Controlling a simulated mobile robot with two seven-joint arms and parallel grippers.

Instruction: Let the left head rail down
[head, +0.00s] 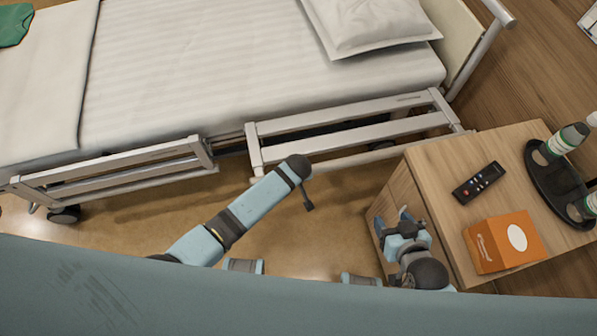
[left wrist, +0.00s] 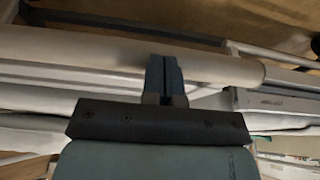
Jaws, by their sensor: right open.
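The left head rail (head: 345,113), a pale metal frame with several bars, runs along the near side of the bed at the pillow end. The fingers are hidden in the head view. In the left wrist view my left gripper (left wrist: 165,72) has its two blue fingers side by side, with no clear gap. A pale round bar lies across behind them; I cannot tell whether they touch it. My right gripper (head: 402,216) is open and empty, beside the bedside cabinet.
The wooden bedside cabinet (head: 440,165) stands at the right, close to my right gripper. On it are a remote (head: 479,183), an orange box (head: 503,242) and a dark tray (head: 541,177) with bottles. The foot rail (head: 110,165) is at the left. Floor shows between me and the bed.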

